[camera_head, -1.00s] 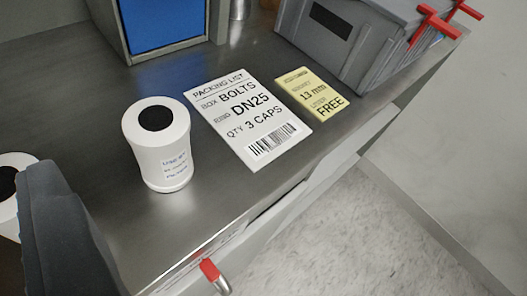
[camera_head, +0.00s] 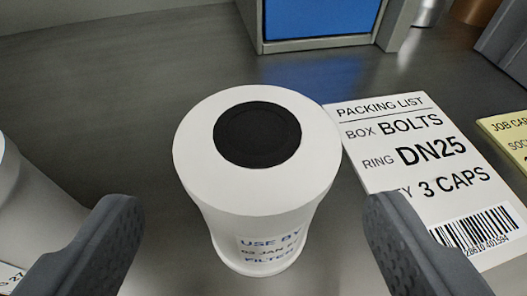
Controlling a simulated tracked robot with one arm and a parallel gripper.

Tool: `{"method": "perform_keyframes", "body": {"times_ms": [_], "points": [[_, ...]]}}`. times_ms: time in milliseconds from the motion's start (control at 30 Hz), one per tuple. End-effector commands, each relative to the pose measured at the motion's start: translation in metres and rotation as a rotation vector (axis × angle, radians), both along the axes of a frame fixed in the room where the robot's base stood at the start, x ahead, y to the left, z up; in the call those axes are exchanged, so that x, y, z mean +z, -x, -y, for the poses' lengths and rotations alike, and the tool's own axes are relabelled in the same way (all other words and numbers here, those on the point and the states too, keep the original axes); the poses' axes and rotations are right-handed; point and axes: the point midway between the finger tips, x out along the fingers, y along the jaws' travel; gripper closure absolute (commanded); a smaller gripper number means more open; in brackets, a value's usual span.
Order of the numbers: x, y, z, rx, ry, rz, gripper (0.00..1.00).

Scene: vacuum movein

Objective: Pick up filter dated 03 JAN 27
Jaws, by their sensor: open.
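A white cylindrical filter (camera_head: 262,190) with a black disc on top stands upright on the metal bench in the middle of the view. Its label reads "USE BY", then a line that looks like "03 JAN 2" with the end hard to read, then "FILTER". My gripper (camera_head: 245,235) is open, with one dark finger on each side of the filter in the picture and visible gaps to both. A second white filter-like cylinder (camera_head: 30,215) is cut off at the left edge, partly behind my left finger; its label is mostly hidden.
A white packing list (camera_head: 425,165) lies just right of the filter, partly behind my right finger. A yellow job card (camera_head: 510,135) is at the right edge. A grey frame with a blue panel (camera_head: 320,18) stands behind. Bare bench (camera_head: 110,90) lies at back left.

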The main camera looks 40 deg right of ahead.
Motion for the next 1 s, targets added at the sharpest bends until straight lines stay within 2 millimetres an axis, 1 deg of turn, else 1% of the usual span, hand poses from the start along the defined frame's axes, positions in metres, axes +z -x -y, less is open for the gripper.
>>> {"method": "perform_keyframes", "body": {"times_ms": [267,467,633,733,933,967,1000], "points": [[-0.005,-0.007,0.007,0.000,-0.001,-0.002,0.26],[-0.011,-0.021,0.023,0.000,0.001,0.001,0.26],[-0.019,-0.034,0.036,0.001,-0.002,-0.003,0.26],[-0.021,-0.038,0.039,0.002,-0.001,-0.002,0.26],[-0.020,-0.038,0.039,0.002,-0.001,-0.002,0.26],[-0.020,-0.038,0.039,0.002,-0.001,-0.002,0.32],[-0.020,-0.038,0.039,0.002,-0.001,-0.002,0.43]]}}
